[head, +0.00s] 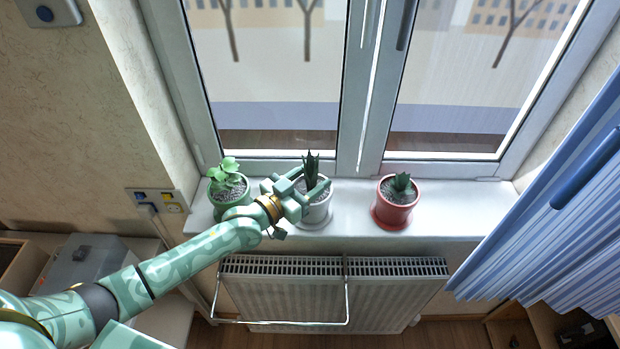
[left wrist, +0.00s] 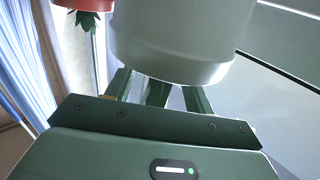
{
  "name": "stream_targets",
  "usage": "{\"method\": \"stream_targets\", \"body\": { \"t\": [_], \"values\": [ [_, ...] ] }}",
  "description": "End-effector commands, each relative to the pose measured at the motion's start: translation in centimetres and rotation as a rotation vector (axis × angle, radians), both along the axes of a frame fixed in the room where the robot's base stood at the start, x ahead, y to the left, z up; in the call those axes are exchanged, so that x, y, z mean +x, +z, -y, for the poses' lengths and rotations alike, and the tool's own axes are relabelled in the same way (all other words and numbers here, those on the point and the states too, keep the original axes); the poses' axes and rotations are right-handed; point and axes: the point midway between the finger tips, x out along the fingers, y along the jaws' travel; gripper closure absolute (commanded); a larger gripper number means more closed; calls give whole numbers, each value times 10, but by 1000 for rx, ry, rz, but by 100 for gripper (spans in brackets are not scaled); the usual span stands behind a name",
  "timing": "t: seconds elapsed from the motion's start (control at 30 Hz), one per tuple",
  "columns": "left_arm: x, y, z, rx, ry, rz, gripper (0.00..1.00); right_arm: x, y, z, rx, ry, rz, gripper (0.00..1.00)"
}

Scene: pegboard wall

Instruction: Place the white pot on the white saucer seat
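The white pot (head: 319,214), with grey soil and a dark spiky plant (head: 311,160), stands upright on the sill in the head view. A white saucer (head: 313,225) shows under its front edge; I cannot tell whether the pot touches it. My left gripper (head: 313,178) is at the pot's top, its fingers apart on either side of the plant. In the left wrist view the white pot (left wrist: 175,45) fills the top and hides the fingertips of the left gripper (left wrist: 160,92). Whether they press on the pot cannot be seen. My right gripper is not in view.
A green pot (head: 232,198) stands left on the sill and a red pot (head: 394,208) on a red saucer stands right. The window is behind, a radiator (head: 300,290) below. The sill's right part is free, near the blue curtain (head: 560,200).

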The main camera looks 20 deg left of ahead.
Motion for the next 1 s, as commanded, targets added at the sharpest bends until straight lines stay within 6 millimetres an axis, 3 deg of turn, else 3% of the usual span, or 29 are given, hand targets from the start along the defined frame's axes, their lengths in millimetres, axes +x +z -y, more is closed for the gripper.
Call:
{"method": "stream_targets", "body": {
  "t": [0.13,0.23,0.5,0.7,1.0],
  "values": [
    [0,4,0,0,0,0,46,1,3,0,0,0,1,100],
    [-12,2,-7,1,1,-3,46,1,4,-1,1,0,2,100],
    [-68,1,-37,2,0,-4,46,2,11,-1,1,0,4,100],
    [-97,2,-54,2,0,-1,46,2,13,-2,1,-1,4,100],
    [-105,2,-58,0,0,1,46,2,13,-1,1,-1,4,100]
  ]
}}
